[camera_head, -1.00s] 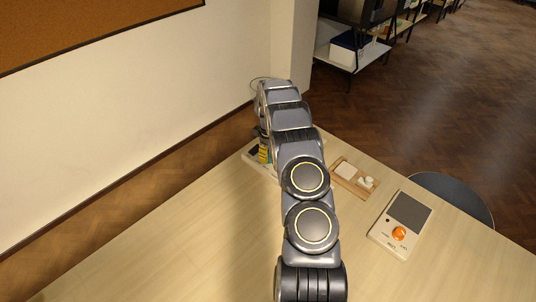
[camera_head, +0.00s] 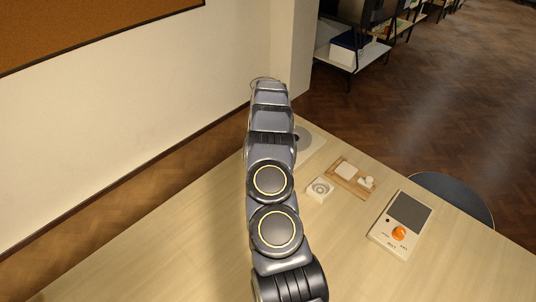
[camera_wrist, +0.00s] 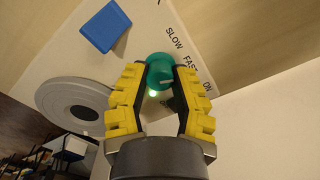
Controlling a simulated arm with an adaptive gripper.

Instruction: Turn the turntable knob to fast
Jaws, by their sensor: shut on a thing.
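In the wrist view, the turntable knob (camera_wrist: 159,66) is a round green knob on a pale panel. My yellow-padded gripper (camera_wrist: 160,76) is shut on it, one fingertip at each side. The words SLOW, FAST and ON are printed in an arc beside it. I cannot tell for sure which word the knob's mark points at. A small green light (camera_wrist: 153,94) glows between my fingers. The turntable's grey disc (camera_wrist: 75,105) is at the left of the wrist view. In the head view part of the disc (camera_head: 304,141) shows; my arm hides the knob and gripper.
A blue block (camera_wrist: 105,27) lies on the pale panel. Right of my arm are a small white square piece (camera_head: 320,188), a wooden tray (camera_head: 341,178) with white pieces, and a white device (camera_head: 376,236) with an orange knob. The table's left front is clear.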

